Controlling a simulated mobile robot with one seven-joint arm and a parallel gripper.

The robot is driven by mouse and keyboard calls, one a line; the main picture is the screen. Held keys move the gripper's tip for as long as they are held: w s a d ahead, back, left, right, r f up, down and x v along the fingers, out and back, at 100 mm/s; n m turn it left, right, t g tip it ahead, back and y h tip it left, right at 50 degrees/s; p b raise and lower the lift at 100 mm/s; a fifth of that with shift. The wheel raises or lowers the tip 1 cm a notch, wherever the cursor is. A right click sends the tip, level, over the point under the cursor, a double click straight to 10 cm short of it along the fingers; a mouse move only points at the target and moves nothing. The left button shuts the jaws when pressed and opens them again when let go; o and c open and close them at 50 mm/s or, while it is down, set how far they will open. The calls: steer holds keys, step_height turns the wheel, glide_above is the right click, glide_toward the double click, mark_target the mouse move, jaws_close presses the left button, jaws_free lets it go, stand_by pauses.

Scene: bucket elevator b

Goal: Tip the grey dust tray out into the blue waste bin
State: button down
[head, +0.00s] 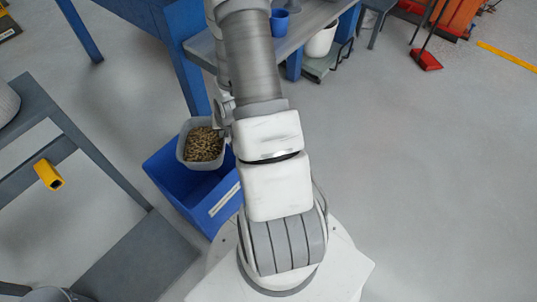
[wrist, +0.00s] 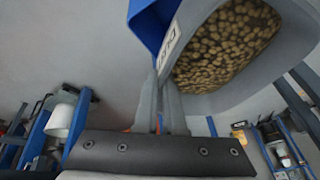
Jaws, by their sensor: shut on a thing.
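The grey dust tray (head: 181,147) is held over the blue waste bin (head: 165,178), and brown pellets (head: 204,146) still lie in it. In the head view it looks roughly upright, with its opening facing up. In the wrist view, the tray (wrist: 228,98) and its pellets (wrist: 225,45) fill the upper right. My gripper (wrist: 162,85) is shut on the tray's near wall. In the head view the gripper is mostly hidden by my arm. Part of the bin's inside is hidden under the tray. A blue surface, probably the bin (wrist: 150,25), shows at the wrist view's top.
A grey step frame (head: 125,250) with a yellow object (head: 48,174) stands left of the bin. A blue-legged bench (head: 180,50) stands behind, with a blue cup (head: 279,22) and a white bucket (head: 321,40). A red dustpan (head: 426,60) lies farther right. The right floor is clear.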

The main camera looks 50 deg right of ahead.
steer(key=s+d+f+m+h+b, duration=0.1)
steer(key=s+d+f+m+b, duration=0.2)
steer(key=d+f+b, duration=0.3)
steer(key=s+d+f+m+g+b, duration=0.1)
steer(key=s+d+f+m+b, duration=0.1)
steer(key=d+f+b, duration=0.5)
steer(key=shift+s+f+m+h+b, duration=0.4)
steer(key=shift+s+f+b, duration=0.4)
steer(key=shift+b, duration=0.4)
steer(key=shift+w+a+r+g+h, duration=0.25)
steer(key=shift+w+a+g+h, duration=0.15)
steer(key=shift+w+g, duration=0.35)
steer(key=shift+w+a+r+n+g+h, duration=0.25)
steer(key=shift+w+r+n+h, duration=0.05)
steer(key=shift+w+r, duration=0.1)
